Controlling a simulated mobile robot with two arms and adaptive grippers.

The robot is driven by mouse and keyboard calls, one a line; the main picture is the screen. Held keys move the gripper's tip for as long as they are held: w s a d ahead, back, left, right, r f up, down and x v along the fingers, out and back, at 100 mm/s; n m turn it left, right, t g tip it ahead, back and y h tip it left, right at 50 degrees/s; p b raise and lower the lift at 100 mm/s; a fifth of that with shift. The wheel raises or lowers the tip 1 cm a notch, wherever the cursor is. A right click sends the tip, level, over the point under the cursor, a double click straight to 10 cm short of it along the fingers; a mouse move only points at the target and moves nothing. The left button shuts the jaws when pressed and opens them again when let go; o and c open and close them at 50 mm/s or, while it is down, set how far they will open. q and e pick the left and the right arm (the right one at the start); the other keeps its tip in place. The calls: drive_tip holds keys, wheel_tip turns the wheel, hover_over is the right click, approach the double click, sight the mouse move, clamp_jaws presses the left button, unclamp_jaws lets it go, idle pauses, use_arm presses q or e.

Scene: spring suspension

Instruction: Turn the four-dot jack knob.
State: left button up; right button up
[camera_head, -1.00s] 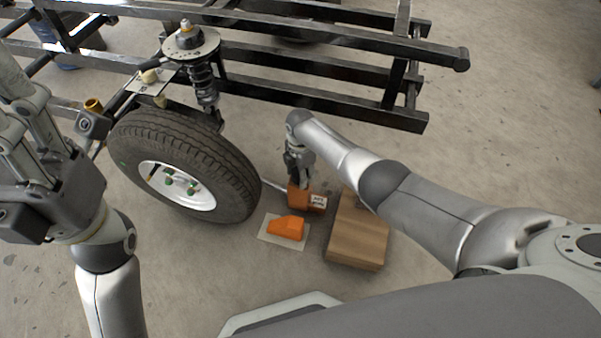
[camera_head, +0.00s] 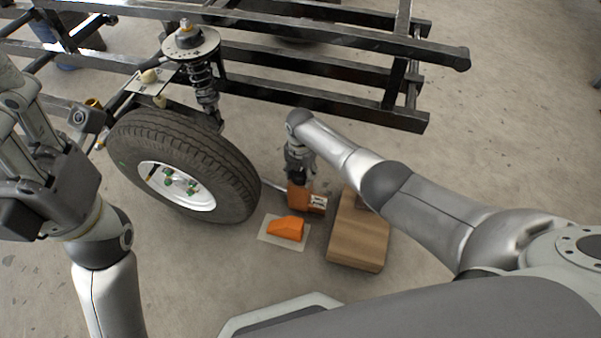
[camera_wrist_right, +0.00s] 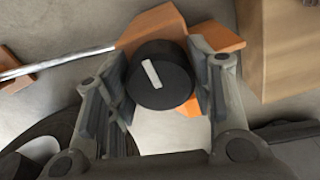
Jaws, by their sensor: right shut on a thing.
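The orange jack (camera_head: 299,197) stands on the floor between the wheel and a wooden block, with a pale marked label (camera_head: 318,202) on its side. The label's marks are too small to count. In the right wrist view, a round black knob (camera_wrist_right: 163,76) with a white bar across its top sits over the orange jack body (camera_wrist_right: 152,26). The bar is tilted. My right gripper (camera_wrist_right: 165,88) is shut on the knob, one finger on each side; it also shows from above in the head view (camera_head: 298,178). My left gripper (camera_head: 25,125) is raised at the left edge, away from the jack.
A wheel with a tire (camera_head: 225,160) stands left of the jack, below a spring strut (camera_head: 203,82). A wooden block (camera_head: 357,238) is close on the right. An orange wedge (camera_head: 286,228) lies on a pale sheet in front. A black frame (camera_head: 330,105) runs behind.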

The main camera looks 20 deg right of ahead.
sight(300, 172)
drive_tip(key=o, duration=0.9)
drive_tip(key=shift+o, duration=0.7)
drive_tip(key=shift+r, duration=0.1)
wheel_tip(300, 172, up, 12)
